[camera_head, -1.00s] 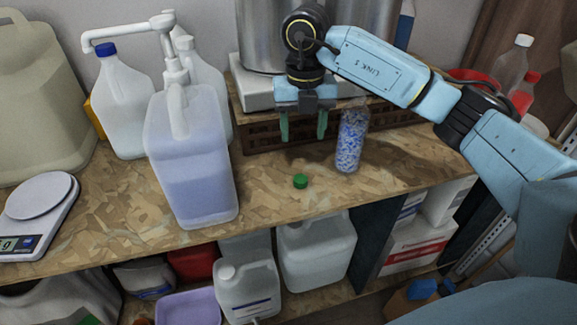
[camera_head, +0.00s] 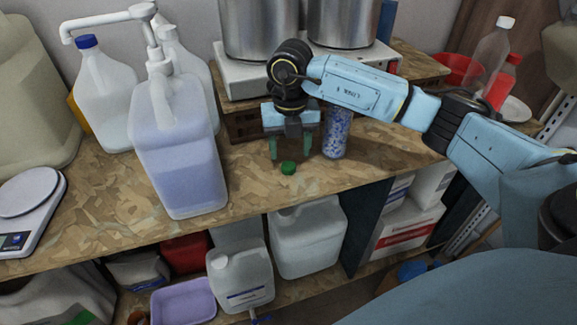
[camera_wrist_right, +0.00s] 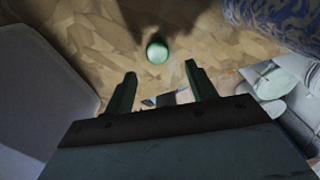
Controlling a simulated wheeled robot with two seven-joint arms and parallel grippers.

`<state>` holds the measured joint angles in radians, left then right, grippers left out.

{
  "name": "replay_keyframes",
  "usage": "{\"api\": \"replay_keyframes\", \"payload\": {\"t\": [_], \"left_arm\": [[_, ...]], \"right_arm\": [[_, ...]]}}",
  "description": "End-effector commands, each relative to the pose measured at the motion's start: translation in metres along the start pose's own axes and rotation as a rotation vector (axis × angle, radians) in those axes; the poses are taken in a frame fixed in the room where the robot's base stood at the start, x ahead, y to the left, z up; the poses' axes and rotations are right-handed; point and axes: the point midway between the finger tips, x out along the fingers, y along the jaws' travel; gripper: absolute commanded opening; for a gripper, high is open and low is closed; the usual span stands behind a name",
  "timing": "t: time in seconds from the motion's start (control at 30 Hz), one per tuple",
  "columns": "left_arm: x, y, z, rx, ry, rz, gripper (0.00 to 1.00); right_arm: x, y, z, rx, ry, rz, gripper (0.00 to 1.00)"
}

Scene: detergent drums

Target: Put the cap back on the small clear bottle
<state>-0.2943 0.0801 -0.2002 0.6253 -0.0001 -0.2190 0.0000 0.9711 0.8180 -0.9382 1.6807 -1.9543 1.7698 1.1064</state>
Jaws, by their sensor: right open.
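The green cap (camera_head: 288,168) lies on the wood-chip board bench near its front edge. It also shows in the right wrist view (camera_wrist_right: 157,52), ahead of the fingertips. The small clear bottle (camera_head: 336,138), filled with blue and white bits, stands just right of my gripper, its top hidden behind my arm. Part of it shows at the upper right of the right wrist view (camera_wrist_right: 275,22). My right gripper (camera_head: 291,152) is open and empty, pointing down above the bench, just behind and above the cap. My left gripper is not in view.
A large jug of bluish liquid with a pump (camera_head: 180,150) stands left of the gripper. A scale (camera_head: 30,200) is at the far left. Steel pots (camera_head: 260,30) stand behind. Bench (camera_head: 110,200) is clear between jug and scale.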

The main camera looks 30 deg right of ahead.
Motion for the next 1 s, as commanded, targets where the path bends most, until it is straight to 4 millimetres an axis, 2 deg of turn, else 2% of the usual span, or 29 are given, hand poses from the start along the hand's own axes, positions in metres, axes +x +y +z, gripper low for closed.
{"api": "replay_keyframes", "payload": {"t": [0.27, 0.6, 1.0], "left_arm": [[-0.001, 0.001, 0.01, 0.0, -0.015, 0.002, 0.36], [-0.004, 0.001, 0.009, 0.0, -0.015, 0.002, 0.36], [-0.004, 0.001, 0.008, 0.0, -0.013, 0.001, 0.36]], "right_arm": [[0.004, 0.001, 0.0, 0.0, 0.002, 0.0, 0.56], [0.049, 0.002, 0.004, 0.0, 0.003, -0.001, 0.56], [0.052, 0.002, 0.004, -0.001, 0.0, 0.0, 0.56]]}}
